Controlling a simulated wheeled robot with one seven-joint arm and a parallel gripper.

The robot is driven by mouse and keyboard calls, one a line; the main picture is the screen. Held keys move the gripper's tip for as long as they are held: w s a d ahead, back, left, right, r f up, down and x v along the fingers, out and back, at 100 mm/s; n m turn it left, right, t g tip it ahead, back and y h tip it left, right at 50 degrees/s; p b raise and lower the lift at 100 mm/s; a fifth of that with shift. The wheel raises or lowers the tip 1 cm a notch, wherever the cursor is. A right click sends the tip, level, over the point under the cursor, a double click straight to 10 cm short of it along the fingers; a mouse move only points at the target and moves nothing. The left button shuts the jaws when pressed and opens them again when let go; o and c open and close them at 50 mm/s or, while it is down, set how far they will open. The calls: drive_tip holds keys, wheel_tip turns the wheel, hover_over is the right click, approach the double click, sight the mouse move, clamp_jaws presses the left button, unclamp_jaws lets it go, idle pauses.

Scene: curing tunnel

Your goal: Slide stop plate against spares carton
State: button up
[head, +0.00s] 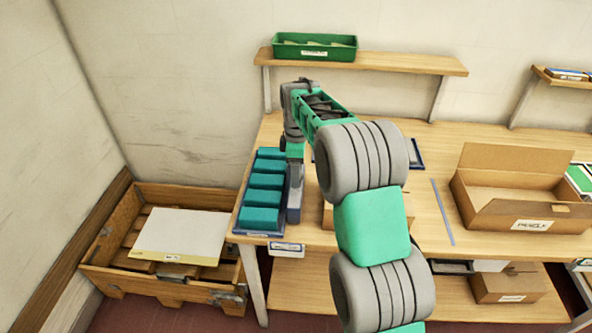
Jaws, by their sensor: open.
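My gripper (294,208) points down at the right edge of the tray of teal blocks, at the left end of the bench. It is open; its fingertips are small here, and I cannot tell whether they touch anything. No plate is clearly marked as the stop plate. A thin blue-grey strip (443,212) lies flat on the bench, left of an open brown carton (480,206) and apart from it. The carton's front label is too small to read surely. Another brown carton (327,216) is mostly hidden behind my arm.
The blue tray (259,234) holds several teal blocks (264,182). A dark-blue-edged item (417,153) lies partly behind my arm. A shelf (412,64) with a green bin (315,47) hangs above. A wooden crate (172,287) with a pale panel (182,233) stands left.

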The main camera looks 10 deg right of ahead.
drive_tip(key=shift+c, duration=0.6)
clamp_jaws()
idle(0.8)
